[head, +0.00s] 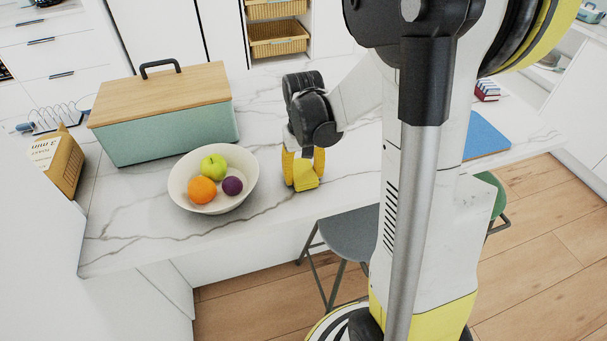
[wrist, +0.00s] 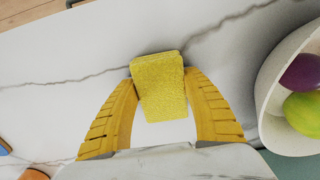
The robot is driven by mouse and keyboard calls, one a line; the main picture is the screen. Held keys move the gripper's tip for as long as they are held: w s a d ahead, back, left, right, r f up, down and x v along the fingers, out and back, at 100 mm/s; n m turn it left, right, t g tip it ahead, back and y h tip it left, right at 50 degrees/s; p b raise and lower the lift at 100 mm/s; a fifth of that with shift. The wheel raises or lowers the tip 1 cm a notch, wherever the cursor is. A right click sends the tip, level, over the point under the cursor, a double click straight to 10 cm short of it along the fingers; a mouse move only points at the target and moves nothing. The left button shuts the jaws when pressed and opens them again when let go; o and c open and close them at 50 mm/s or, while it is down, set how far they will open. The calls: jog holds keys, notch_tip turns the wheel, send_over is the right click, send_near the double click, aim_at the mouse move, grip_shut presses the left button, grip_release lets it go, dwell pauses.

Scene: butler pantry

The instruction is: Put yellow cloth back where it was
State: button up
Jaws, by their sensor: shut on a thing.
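The yellow cloth (wrist: 160,95) looks like a thick, rough-textured block. My gripper (wrist: 163,75) has its two yellow fingers closed on opposite sides of it. In the head view, my gripper (head: 304,172) points down at the marble counter, just right of the fruit bowl, with the yellow cloth (head: 306,184) between its fingertips. I cannot tell whether the cloth touches the counter or hangs slightly above it.
A white bowl (head: 176,185) with fruit stands left of my gripper. A teal box with a wooden lid (head: 165,132) is behind it. A blue mat (head: 484,138) lies farther right. A grey stool (head: 350,238) stands by the counter's front edge.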

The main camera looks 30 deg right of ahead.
aim_at(303, 172)
jog(key=o, duration=1.1)
jog(key=shift+f, duration=0.1)
notch_tip(303, 172, up, 12)
jog(key=p, duration=0.5)
jog(key=s+a+r+n+t, duration=0.1)
jog(key=s+a+r+t, duration=0.1)
jog(key=s+a, duration=0.1)
jog(key=s+a+r+n+t, duration=0.1)
jog(key=s+a+r+t, duration=0.1)
jog(key=a, duration=0.4)
jog(key=s+a+r+n+t, duration=0.1)
jog(key=s+a+r+t, duration=0.2)
jog(key=s+a, duration=0.1)
jog(key=shift+s+a, duration=0.15)
jog(key=shift+s, duration=0.35)
